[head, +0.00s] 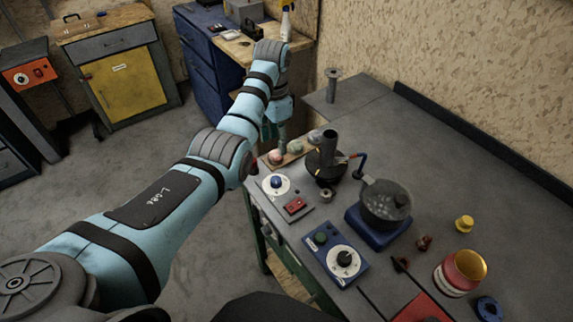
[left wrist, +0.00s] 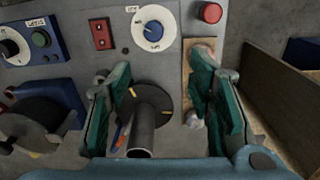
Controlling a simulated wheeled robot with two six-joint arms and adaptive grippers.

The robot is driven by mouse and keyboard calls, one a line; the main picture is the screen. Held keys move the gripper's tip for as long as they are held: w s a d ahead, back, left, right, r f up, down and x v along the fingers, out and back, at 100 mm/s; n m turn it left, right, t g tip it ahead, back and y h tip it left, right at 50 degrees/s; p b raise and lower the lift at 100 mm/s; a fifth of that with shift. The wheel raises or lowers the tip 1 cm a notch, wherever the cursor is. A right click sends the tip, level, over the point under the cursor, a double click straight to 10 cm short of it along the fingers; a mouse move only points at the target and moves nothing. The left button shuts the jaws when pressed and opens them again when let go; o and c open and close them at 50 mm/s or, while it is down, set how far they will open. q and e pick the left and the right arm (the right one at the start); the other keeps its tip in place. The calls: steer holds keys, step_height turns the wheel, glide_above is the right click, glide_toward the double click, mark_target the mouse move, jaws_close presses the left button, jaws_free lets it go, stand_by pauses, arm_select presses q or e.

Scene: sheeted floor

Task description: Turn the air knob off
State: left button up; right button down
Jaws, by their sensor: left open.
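A blue knob (head: 276,181) sits on a round white dial at the bench's near left corner. It also shows in the left wrist view (left wrist: 154,28), at the top centre; its lettering is too small to read surely. A black knob (head: 345,258) sits on a blue box with a green button (head: 320,238). I cannot tell from labels which is the air knob. My left gripper (head: 274,130) is above the bench's far left part, beyond the blue knob. Its teal fingers are apart and empty in the left wrist view (left wrist: 163,98). My right gripper is not in view.
A red switch (head: 295,206) is beside the dial. A pot on a blue base (head: 385,205) stands to the right. A red button (left wrist: 211,13) is right of the dial.

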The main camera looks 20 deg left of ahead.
arm_select(q)
steer(key=b, duration=0.2)
glide_toward(277, 178)
steer(key=f, duration=0.1)
steer(key=s+f, duration=0.1)
steer(key=f, duration=0.3)
steer(key=shift+s+f, duration=0.1)
steer(key=shift+s, duration=0.2)
steer(key=f+b, duration=0.1)
steer(key=f, duration=0.1)
steer(key=w+f, duration=0.1)
steer(key=f, duration=0.1)
steer(key=shift+w+b, duration=0.2)
steer(key=shift+b, duration=0.2)
steer(key=shift+s+r, duration=0.15)
steer(key=shift+s, duration=0.15)
steer(key=shift+c, duration=1.2)
jaws_close()
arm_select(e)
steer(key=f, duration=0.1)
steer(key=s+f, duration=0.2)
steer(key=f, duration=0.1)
